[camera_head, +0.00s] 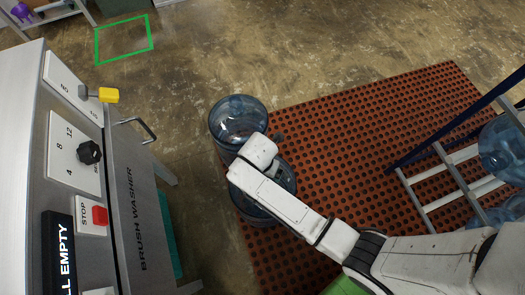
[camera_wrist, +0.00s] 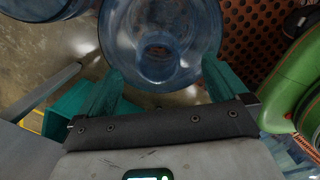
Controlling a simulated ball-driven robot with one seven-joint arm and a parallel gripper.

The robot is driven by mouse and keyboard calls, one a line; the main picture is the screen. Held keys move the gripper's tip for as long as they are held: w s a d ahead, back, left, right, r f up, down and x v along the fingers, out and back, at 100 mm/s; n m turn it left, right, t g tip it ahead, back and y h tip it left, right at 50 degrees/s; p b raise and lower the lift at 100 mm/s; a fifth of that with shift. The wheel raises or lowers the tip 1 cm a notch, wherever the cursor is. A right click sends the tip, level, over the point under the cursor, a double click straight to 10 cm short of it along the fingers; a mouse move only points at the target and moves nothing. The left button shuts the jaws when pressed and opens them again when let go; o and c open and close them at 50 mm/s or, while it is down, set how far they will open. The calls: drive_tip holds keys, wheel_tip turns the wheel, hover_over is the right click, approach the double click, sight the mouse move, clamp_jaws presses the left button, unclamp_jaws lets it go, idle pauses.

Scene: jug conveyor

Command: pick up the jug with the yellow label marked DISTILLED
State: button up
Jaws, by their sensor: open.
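Two clear blue jugs stand close together at the left edge of the red mat. The farther jug (camera_head: 238,118) is in plain sight in the head view. The nearer jug (camera_head: 284,176) is partly hidden under my wrist. No yellow label or DISTILLED marking shows on either. In the wrist view, one jug (camera_wrist: 180,28) is just beyond and between the teal fingers of my gripper (camera_wrist: 161,75), its round neck facing the camera. My gripper is open, with nothing clasped. Another jug (camera_wrist: 42,6) is cut off at the upper left.
The brush washer (camera_head: 135,185), with knobs and a red STOP button, stands left of the jugs. A teal bin (camera_wrist: 68,105) is beside it. The perforated mat (camera_head: 370,130) is bare right of the jugs, up to a rack (camera_head: 440,180) holding more jugs. A green square (camera_head: 124,39) marks open floor.

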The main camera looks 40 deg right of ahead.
drive_tip(key=shift+w+d+f+b, duration=0.1)
drive_tip(key=shift+f+b, duration=0.35)
drive_tip(key=shift+f, duration=1.05)
drive_tip(key=shift+w+f+b, duration=0.1)
drive_tip(key=shift+f+b, duration=0.35)
drive_tip(key=shift+f, duration=1)
drive_tip(key=shift+c, duration=0.3)
clamp_jaws()
